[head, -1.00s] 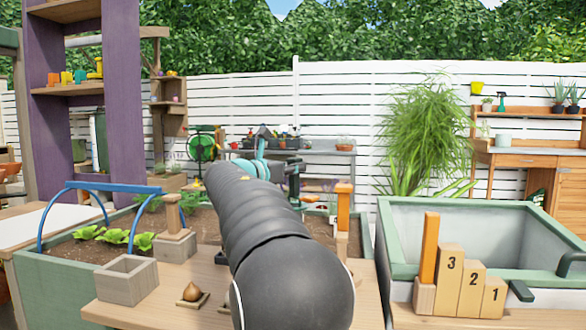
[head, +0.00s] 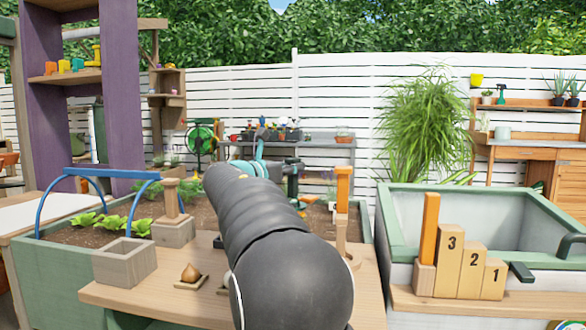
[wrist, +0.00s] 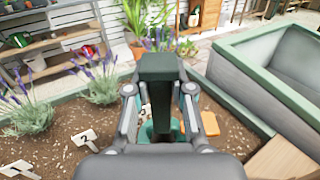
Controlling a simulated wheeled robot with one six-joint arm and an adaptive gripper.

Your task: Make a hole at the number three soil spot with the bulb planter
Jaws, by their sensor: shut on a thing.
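My gripper (wrist: 159,92) is shut on the bulb planter, whose dark green handle (wrist: 159,68) fills the middle of the wrist view. A teal part (wrist: 150,131) shows below it, over the soil. The planter's lower end is hidden, so I cannot tell whether it touches the soil. The number three marker (wrist: 144,111) stands in the soil just beside the planter, partly covered by a finger. The number two marker (wrist: 86,138) and another white marker (wrist: 18,169) are farther left. In the head view my arm hides most of the gripper and the soil bed (head: 205,214).
Lavender plants (wrist: 104,78) grow left of the planter. An orange object (wrist: 208,123) is close at its right. A green-rimmed basin (head: 400,235) and numbered wooden steps (head: 474,275) stand right in the head view. A blue hoop (head: 112,172) and wooden box (head: 124,264) are left.

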